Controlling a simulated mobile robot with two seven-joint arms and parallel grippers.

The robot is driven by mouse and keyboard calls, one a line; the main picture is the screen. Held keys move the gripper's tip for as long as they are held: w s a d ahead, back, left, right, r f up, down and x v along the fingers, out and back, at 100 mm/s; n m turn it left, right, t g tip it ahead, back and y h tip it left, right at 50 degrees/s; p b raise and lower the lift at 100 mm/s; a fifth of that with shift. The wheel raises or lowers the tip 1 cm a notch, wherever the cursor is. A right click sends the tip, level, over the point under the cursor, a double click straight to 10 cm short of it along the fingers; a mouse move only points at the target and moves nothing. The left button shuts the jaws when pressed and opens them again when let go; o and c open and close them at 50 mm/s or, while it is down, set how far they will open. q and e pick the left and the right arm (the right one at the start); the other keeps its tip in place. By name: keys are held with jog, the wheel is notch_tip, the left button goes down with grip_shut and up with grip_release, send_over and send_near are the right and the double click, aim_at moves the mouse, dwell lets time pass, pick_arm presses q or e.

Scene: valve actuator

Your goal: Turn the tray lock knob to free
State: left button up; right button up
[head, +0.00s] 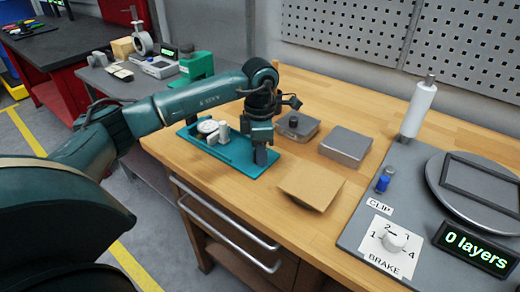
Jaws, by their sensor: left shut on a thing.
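A teal tray (188,131) lies on the wooden workbench and carries a small white-and-grey round device (209,128). My left gripper (262,156) points down over the right end of the tray, with its fingers shut low at the tray. The tray lock knob itself is hidden by the fingers, and its setting cannot be read. My right gripper is out of view.
Behind the gripper stand a grey box with a dark knob (294,122) and a plain grey box (346,145). At right, a grey station (356,232) has a BRAKE dial (394,239) and a "0 layers" display (477,249).

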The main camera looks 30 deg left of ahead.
pick_arm(q)
jog(key=n, duration=0.6)
dwell(0.5)
jog(key=o, duration=1)
jog(key=shift+r, duration=0.15)
notch_tip(320, 180, up, 13)
dwell(0.5)
